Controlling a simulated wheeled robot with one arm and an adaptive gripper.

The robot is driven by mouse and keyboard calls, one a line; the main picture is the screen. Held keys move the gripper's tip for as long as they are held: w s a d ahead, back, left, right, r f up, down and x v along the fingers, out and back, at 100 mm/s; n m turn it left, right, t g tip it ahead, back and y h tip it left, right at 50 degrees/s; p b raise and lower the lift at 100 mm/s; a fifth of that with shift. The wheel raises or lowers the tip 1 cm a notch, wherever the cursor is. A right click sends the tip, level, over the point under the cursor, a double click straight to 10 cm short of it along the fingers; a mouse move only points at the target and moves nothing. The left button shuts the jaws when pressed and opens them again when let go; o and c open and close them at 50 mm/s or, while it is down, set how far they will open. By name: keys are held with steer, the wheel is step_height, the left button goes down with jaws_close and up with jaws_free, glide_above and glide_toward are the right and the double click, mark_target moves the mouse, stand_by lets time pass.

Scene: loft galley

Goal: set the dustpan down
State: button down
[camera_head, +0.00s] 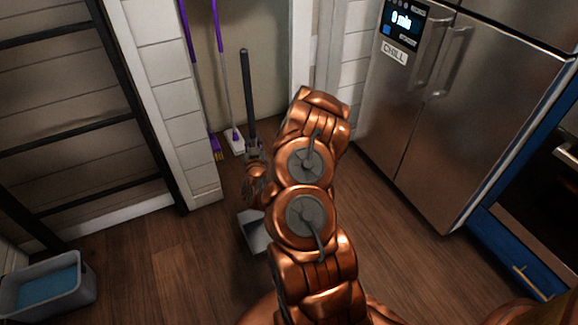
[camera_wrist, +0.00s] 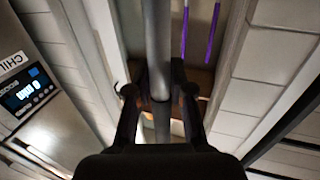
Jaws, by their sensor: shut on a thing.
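The dustpan has a long dark grey upright handle (camera_head: 247,95) and a light grey pan (camera_head: 254,236) low over the wooden floor. The arm hides part of the pan and lower handle. I cannot tell whether the pan touches the floor. My gripper (camera_head: 254,150) is shut on the handle, in front of the alcove. In the wrist view the handle (camera_wrist: 158,40) runs between the two dark fingers of my gripper (camera_wrist: 160,88), and the pan is not visible there.
A purple-handled broom (camera_head: 189,40) and a purple-handled mop (camera_head: 226,75) stand in the alcove. A grey bucket of blue water (camera_head: 75,300) is at lower left. A dark ladder-like frame (camera_head: 150,130) is left, and a steel fridge (camera_head: 430,120) right. Floor (camera_head: 180,265) left of the pan is clear.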

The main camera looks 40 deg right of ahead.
steer(key=d+f+b, duration=0.2)
steer(key=d+b, duration=0.2)
steer(key=d, duration=0.3)
steer(key=d+f+b, duration=0.2)
steer(key=d+b, duration=0.1)
steer(key=d, duration=0.4)
steer(key=shift+s+d+f+b, duration=0.2)
steer(key=shift+s+f+b, duration=0.2)
steer(key=shift+s, duration=0.05)
steer(key=shift+f, duration=0.1)
steer(key=c, duration=1)
jaws_free()
steer(key=shift+c, duration=0.2)
